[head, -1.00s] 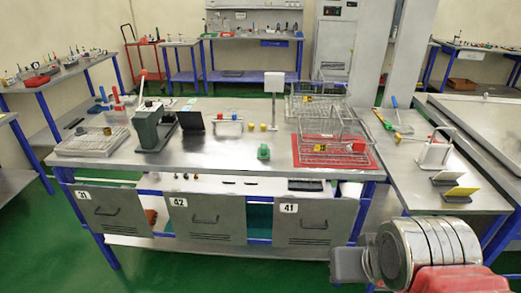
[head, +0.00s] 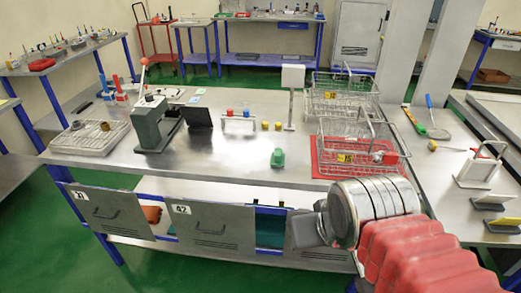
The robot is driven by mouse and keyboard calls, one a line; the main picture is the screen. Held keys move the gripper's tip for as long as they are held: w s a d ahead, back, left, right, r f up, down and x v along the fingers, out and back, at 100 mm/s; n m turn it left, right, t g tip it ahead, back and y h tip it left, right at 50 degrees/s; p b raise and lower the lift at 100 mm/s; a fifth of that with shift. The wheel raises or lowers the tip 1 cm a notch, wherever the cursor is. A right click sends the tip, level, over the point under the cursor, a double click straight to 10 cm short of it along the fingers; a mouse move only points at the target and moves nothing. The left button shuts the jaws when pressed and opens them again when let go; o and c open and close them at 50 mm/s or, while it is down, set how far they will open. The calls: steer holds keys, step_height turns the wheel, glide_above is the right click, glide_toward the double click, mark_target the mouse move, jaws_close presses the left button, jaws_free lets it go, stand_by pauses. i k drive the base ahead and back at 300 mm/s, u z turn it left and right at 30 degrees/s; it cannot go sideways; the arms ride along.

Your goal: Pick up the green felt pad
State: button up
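A small green object (head: 277,157), which may be the green felt pad, sits on the steel bench top (head: 235,165) near its front edge, left of the red mat. It looks like a lumpy block, and its material is too small to make out. My gripper (head: 303,230) shows at lower centre, in front of the bench. It is below the green object in the picture and apart from it. Its fingers are not clear, so I cannot tell whether it is open.
Wire baskets (head: 352,148) stand at the bench's right, the front one on a red mat (head: 325,171). A dark green lever press (head: 155,123) and a grey tray (head: 90,138) stand left. Yellow pieces (head: 278,126) sit behind the green object. Bare bench surrounds it.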

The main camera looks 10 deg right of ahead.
mark_target(278, 158)
steer(key=u, duration=0.4)
steer(key=i, duration=1.2)
steer(key=u, duration=0.2)
